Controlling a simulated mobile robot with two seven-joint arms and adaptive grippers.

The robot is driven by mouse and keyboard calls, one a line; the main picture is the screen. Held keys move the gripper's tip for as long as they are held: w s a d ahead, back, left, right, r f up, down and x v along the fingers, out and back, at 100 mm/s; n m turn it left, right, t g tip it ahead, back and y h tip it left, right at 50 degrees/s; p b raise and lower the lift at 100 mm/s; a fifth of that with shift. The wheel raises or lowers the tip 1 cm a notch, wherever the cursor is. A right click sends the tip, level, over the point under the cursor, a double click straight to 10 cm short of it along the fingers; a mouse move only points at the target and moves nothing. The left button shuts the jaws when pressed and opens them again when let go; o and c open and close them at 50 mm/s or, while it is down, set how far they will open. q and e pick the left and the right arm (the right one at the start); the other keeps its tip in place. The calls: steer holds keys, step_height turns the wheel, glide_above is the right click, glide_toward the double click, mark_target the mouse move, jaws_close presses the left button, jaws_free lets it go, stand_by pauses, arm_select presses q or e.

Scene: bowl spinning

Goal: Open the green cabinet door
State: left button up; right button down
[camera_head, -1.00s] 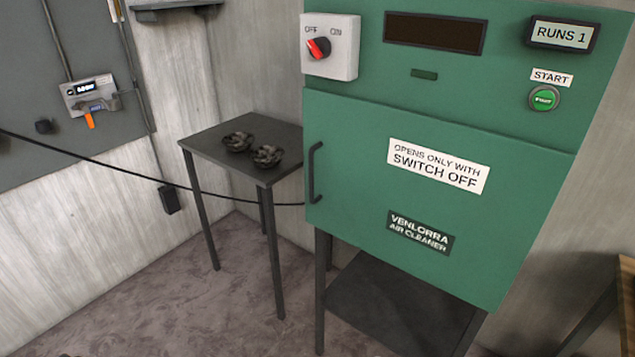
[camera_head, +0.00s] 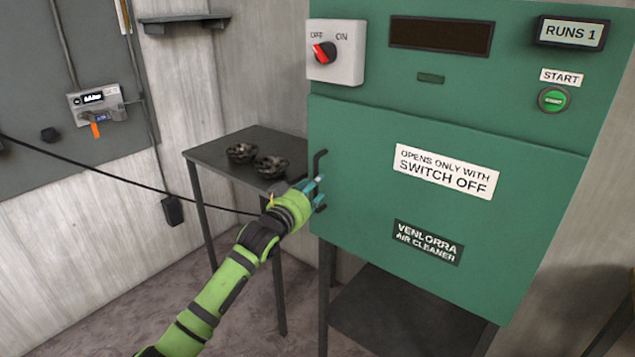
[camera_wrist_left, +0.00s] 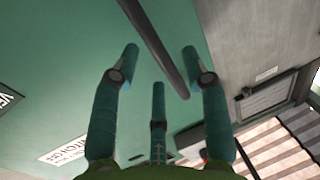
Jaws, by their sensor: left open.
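The green cabinet door (camera_head: 365,150) is shut flat against the cabinet front. Its dark vertical handle (camera_head: 320,163) is on the door's left edge. My left gripper (camera_head: 314,187) is at the handle, in front of its middle part. In the left wrist view my left gripper (camera_wrist_left: 160,65) is open, and the dark handle bar (camera_wrist_left: 155,45) runs slantwise between its spread fingertips. I cannot tell whether the fingers touch it. The red switch knob (camera_head: 324,52) sits on a white box above the door and points toward OFF. My right gripper is not in view.
A black cable (camera_head: 120,181) crosses from the left wall. The floor in front is clear. A green start button (camera_head: 553,99) is at upper right.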

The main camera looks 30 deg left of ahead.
mark_target(317, 209)
arm_select(q)
steer(key=shift+w+a, duration=0.15)
steer(key=shift+w, duration=1.4)
jaws_close()
steer(key=shift+s, duration=0.1)
